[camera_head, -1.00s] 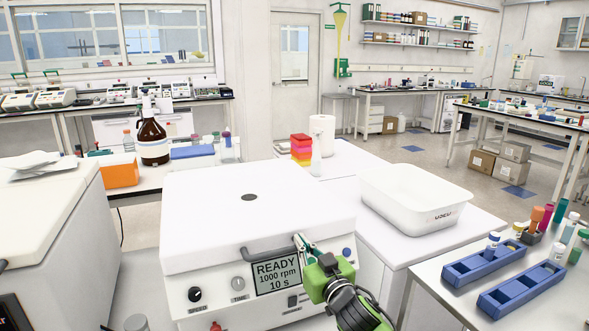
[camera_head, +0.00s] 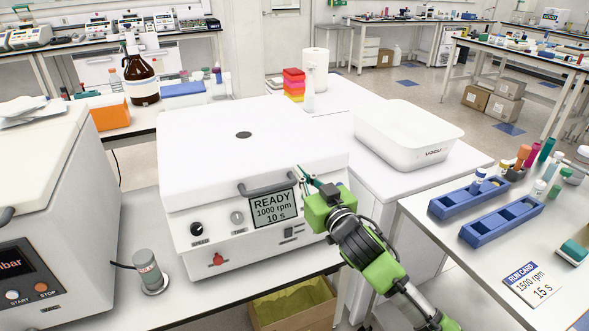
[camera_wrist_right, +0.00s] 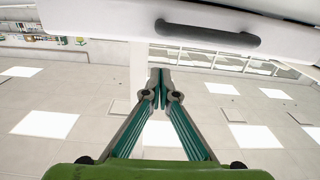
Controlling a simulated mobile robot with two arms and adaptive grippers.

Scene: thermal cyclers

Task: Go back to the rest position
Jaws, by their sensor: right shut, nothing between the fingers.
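My right gripper (camera_head: 306,178) is at the front right of the white centrifuge (camera_head: 200,140), close to the right end of its dark lid handle (camera_head: 268,183). In the right wrist view its fingers (camera_wrist_right: 160,75) meet at the tips with nothing between them, and the handle (camera_wrist_right: 208,36) shows beyond and above them. Whether the fingers touch the machine is unclear, but they hold nothing. The centrifuge lid is down and its display (camera_head: 272,207) reads READY, 1000 rpm, 10 s. My left gripper is not in view.
A white tub (camera_head: 408,140) stands on the bench behind right. Blue racks (camera_head: 500,222) and a run card (camera_head: 531,284) reading 1500 rpm, 15 s lie on the right table. Another machine (camera_head: 50,200) and a small grey cylinder (camera_head: 147,268) are at left. An open box (camera_head: 290,305) sits below.

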